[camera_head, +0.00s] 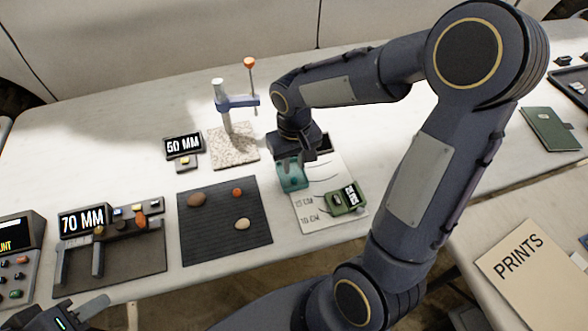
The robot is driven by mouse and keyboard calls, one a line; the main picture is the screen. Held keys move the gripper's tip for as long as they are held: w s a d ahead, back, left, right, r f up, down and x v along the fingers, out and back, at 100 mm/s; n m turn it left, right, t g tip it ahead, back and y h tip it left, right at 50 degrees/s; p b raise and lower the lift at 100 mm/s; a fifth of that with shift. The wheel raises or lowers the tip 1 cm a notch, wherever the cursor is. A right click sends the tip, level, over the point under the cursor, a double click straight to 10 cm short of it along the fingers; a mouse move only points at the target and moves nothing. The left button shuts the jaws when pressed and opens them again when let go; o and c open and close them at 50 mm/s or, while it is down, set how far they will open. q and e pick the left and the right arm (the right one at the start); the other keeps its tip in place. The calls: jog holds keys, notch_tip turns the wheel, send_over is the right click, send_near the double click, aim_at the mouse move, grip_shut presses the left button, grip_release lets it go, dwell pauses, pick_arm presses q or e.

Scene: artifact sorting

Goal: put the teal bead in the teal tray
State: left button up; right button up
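My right arm reaches across the table, and its gripper (308,154) points down at the back edge of the teal tray (291,175). The tray is a small teal container at the back left of a white marked sheet. The gripper's fingertips are dark and partly hidden, so I cannot tell whether they are apart or touch the tray. I cannot make out the teal bead; it may be hidden by the gripper or tray wall. My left gripper (66,320) is at the bottom left corner, cut off by the frame, away from the tray.
A green tray (344,200) sits on the white sheet (310,212). A dark ribbed mat (222,250) holds a brown stone, an orange bead and a pale stone. A caliper device (120,255), a speckled stand (232,155) and a "50 MM" display (183,145) stand nearby.

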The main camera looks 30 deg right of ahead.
aim_at(294, 179)
notch_tip(294, 179, up, 7)
jog(key=s+a+r+t+y, duration=0.1)
jog(key=s+a+t+y, duration=0.1)
jog(key=s, duration=0.5)
jog(key=s+a+r+t+y, duration=0.1)
jog(key=s+r+t, duration=0.1)
jog(key=s, duration=0.6)
jog(key=shift+a+r+t+y+p, duration=0.2)
jog(key=shift+a+t+y+p, duration=0.2)
jog(key=shift+t, duration=0.4)
